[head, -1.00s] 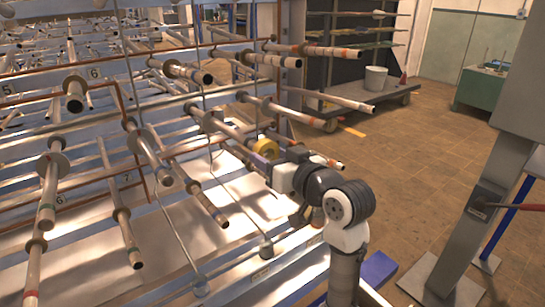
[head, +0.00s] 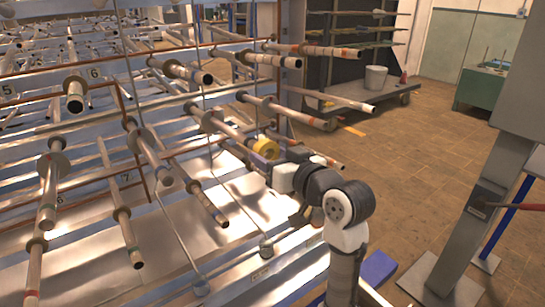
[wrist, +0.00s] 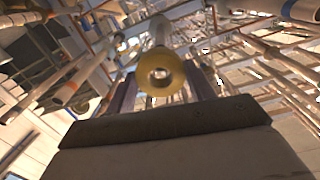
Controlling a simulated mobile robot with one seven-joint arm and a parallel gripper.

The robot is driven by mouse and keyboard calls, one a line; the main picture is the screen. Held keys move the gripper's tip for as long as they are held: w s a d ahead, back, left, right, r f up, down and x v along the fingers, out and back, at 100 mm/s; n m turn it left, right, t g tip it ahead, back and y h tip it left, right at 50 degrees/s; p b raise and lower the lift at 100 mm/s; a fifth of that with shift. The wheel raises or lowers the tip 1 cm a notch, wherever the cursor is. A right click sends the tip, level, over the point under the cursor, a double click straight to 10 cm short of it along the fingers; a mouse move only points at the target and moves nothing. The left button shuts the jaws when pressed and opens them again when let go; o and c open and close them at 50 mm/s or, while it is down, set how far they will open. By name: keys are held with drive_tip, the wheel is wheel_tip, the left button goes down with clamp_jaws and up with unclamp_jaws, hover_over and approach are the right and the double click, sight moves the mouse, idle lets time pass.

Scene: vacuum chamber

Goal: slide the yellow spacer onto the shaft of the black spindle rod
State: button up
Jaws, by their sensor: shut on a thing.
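The yellow spacer (head: 267,147) is a short ring held in my gripper (head: 263,158), among the rods right of centre in the head view. In the wrist view the spacer (wrist: 160,91) shows its round hole nearly face-on, between the two fingers of my gripper (wrist: 160,85), which is shut on it. A pale rod (wrist: 158,32) with a wider collar lies behind the spacer, roughly in line with it. In the head view a rod (head: 229,131) points towards the spacer. I cannot tell which rod is the black spindle rod, or whether the spacer touches or surrounds a shaft.
Many rods with collars stick out of the metal rack around my arm, including one with a black end (head: 74,103) at the left. A long rod (head: 305,110) passes above my gripper. A grey post (head: 470,210) stands at the right. The tiled floor (head: 440,140) is mostly clear.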

sight(247, 142)
drive_tip(key=shift+w+a, duration=0.1)
drive_tip(key=shift+w, duration=0.05)
drive_tip(key=shift+x, duration=2.35)
drive_tip(key=shift+p+x, duration=0.3)
drive_tip(key=shift+x, duration=2.15)
drive_tip(key=shift+w, duration=0.1)
drive_tip(key=shift+w+a, duration=0.1)
drive_tip(key=shift+a, duration=0.05)
drive_tip(key=o, duration=1.1)
drive_tip(key=shift+c, duration=0.2)
drive_tip(key=b+v, duration=0.2)
drive_tip(key=v, duration=1.2)
